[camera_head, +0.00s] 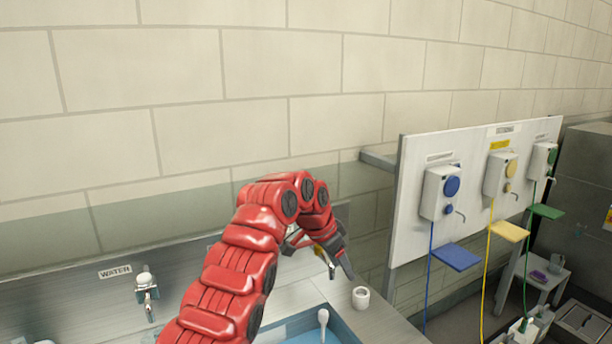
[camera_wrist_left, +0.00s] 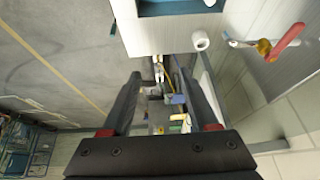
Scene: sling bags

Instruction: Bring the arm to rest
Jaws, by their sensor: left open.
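My left arm (camera_head: 240,262) is red and reaches in from the lower left, bent over the steel counter. My left gripper (camera_head: 338,268) hangs at its end, near the wall and above the right end of the counter. In the left wrist view the two dark fingers of the left gripper (camera_wrist_left: 164,85) are spread apart with nothing between them. My right gripper is in neither view.
A small white cup (camera_head: 361,297) stands on the counter beside the blue basin (camera_head: 345,333). A water tap (camera_head: 147,290) is at the left. A white panel (camera_head: 412,165) with several coloured dispensers stands at the right. Bare wall fills the back.

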